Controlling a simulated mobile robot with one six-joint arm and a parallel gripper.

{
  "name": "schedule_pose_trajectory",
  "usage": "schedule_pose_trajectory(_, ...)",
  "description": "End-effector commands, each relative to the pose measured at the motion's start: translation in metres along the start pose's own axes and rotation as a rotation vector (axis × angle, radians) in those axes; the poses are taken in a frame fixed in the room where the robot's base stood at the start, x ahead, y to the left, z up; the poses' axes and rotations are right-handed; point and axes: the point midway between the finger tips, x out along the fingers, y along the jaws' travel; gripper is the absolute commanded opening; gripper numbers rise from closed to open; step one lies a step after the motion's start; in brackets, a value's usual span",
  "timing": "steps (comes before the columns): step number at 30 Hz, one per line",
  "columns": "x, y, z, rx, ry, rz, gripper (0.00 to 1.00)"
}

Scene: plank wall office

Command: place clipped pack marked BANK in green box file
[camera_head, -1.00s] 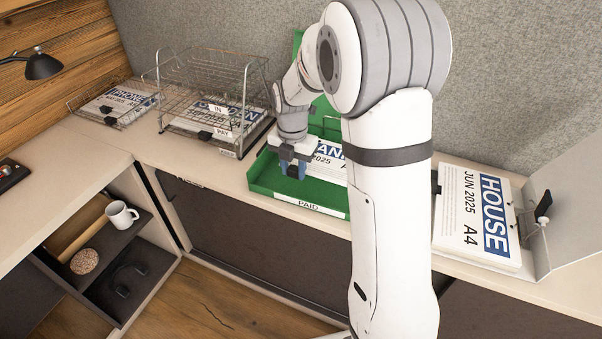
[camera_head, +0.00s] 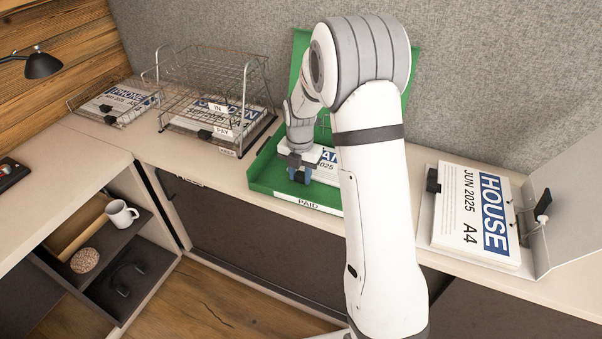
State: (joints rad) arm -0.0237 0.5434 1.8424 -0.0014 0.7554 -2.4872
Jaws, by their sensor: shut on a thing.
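The green box file (camera_head: 262,178) lies open on the counter, its lid (camera_head: 300,52) raised at the back and a PAID label on its front edge. My gripper (camera_head: 299,176) is over the left part of the box file, pointing down. It is shut on the clipped pack (camera_head: 327,167), of which a white sheet and part of a blue band with "AN" show. The pack lies within the box's outline; my arm hides its right part. I cannot tell whether it rests on the bottom.
Wire trays (camera_head: 212,95) marked IN and PAY hold packs on the left, with a PHONE pack (camera_head: 118,101) beside them. An open white file (camera_head: 533,250) with a HOUSE pack (camera_head: 475,215) lies right. A lamp (camera_head: 40,65) stands far left.

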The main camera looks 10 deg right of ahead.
Motion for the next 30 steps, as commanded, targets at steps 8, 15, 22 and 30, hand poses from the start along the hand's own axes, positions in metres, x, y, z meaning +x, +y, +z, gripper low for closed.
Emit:
schedule_pose_trajectory(8,0.002,0.0,0.0,0.0,0.0,0.0,0.39)
schedule_pose_trajectory(15,0.002,0.001,-0.001,-0.001,0.0,0.0,0.54)
schedule_pose_trajectory(22,-0.002,0.001,-0.001,-0.001,0.0,0.0,0.54)
schedule_pose_trajectory(30,-0.046,0.002,0.0,-0.002,-0.004,0.003,0.54)
